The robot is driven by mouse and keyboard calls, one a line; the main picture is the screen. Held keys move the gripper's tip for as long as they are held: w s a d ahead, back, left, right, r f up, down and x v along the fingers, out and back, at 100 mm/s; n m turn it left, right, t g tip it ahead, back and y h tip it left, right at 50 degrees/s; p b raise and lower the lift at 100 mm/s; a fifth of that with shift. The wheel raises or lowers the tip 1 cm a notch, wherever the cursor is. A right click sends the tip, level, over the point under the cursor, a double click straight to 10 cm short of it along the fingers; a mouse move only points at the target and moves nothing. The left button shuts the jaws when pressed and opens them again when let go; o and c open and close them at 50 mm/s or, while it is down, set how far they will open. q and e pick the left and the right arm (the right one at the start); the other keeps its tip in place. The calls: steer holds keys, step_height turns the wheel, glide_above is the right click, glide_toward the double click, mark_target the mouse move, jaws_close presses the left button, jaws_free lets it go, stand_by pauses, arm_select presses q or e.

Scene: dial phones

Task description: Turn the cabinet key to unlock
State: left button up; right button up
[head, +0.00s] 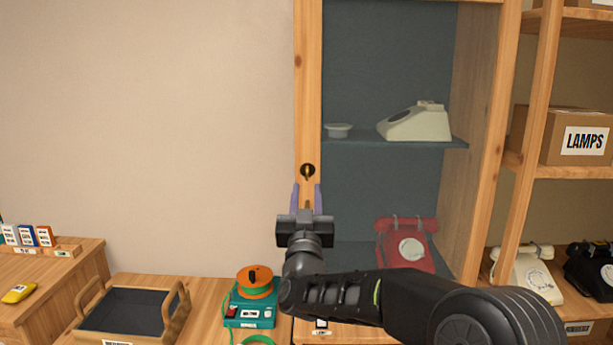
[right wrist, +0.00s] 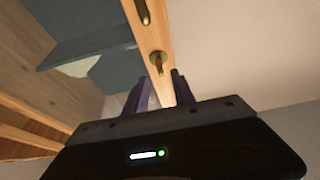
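The cabinet (head: 308,60) has a light wooden frame with dark blue shelves behind it. A small brass key (head: 308,172) sits in a dark round lock on the cabinet's left upright. My right gripper (head: 306,188) is just below the key in the head view, fingers pointing up toward it. Its two purple fingers stand apart with nothing between them. In the right wrist view, the brass key and lock (right wrist: 158,62) show just beyond the open fingertips (right wrist: 162,82), apart from them. My left gripper is not in view.
Inside the cabinet are a cream phone (head: 418,122), a small grey dish (head: 338,130) and a red phone (head: 406,243). Below stand a teal device with an orange spool (head: 255,284) and a dark-lined tray (head: 125,310). The wall left of the cabinet is bare.

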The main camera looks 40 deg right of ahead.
mark_target(307, 177)
steer(key=p+x, duration=0.1)
steer(key=x, duration=0.4)
steer(key=shift+w+d+r, duration=0.15)
steer(key=shift+w+d, duration=0.1)
steer(key=shift+w, duration=0.05)
steer(key=shift+c, duration=0.4)
jaws_close()
